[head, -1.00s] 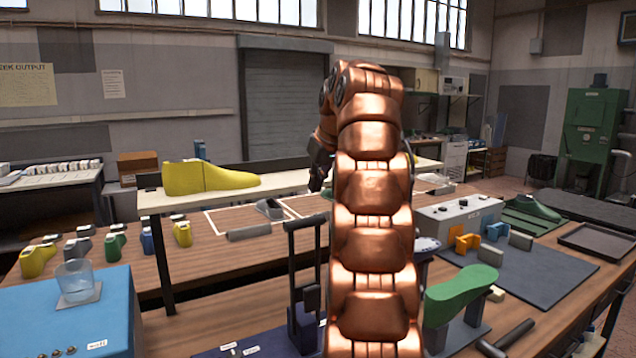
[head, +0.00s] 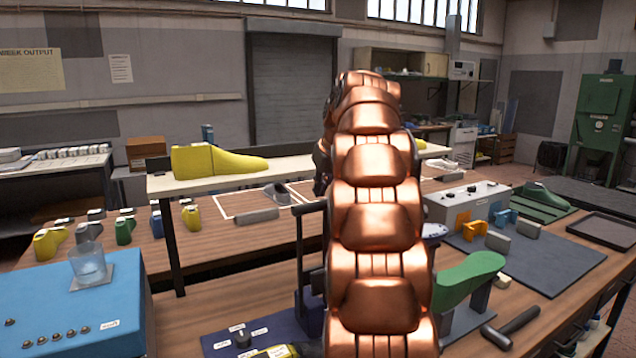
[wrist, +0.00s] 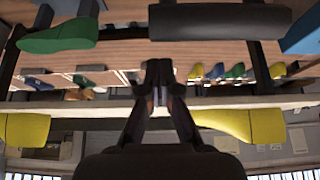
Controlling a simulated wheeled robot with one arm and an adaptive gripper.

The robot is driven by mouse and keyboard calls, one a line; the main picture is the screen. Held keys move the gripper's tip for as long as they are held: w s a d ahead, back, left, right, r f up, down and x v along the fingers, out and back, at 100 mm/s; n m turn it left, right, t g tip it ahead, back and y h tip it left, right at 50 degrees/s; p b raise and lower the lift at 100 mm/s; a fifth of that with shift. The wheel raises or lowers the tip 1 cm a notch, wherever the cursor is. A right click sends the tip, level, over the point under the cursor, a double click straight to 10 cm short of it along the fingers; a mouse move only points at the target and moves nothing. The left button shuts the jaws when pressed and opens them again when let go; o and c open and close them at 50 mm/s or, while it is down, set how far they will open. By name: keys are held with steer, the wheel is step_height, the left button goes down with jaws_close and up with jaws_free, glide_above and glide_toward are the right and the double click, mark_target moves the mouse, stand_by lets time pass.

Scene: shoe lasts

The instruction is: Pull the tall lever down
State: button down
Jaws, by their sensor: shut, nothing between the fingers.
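The tall lever (head: 302,245) is a dark upright post with a crossbar on top, rising from a dark blue base in the head view. My arm hides its right part. In the upside-down wrist view, a wide dark bar (wrist: 220,22) at the top looks like its crossbar. My gripper (wrist: 160,70) is shut and empty, with its fingertips together and apart from that bar. In the head view my gripper (head: 321,176) shows as a dark shape mostly behind my copper arm, above and beyond the lever. The lever stands upright.
A green last (head: 470,276) on a stand and a hammer (head: 512,327) lie right of the lever. A blue box (head: 60,315) with a glass (head: 89,262) is at left. A raised shelf (head: 290,178) carrying a yellow last (head: 215,161) crosses behind.

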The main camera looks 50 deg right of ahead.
steer(key=shift+s+a+f, duration=0.15)
steer(key=shift+s+a, duration=0.05)
steer(key=shift+s, duration=0.4)
steer(key=shift+s+a+f, duration=0.15)
steer(key=shift+s+a, duration=0.05)
steer(key=shift+s, duration=0.35)
steer(key=shift+s, duration=0.15)
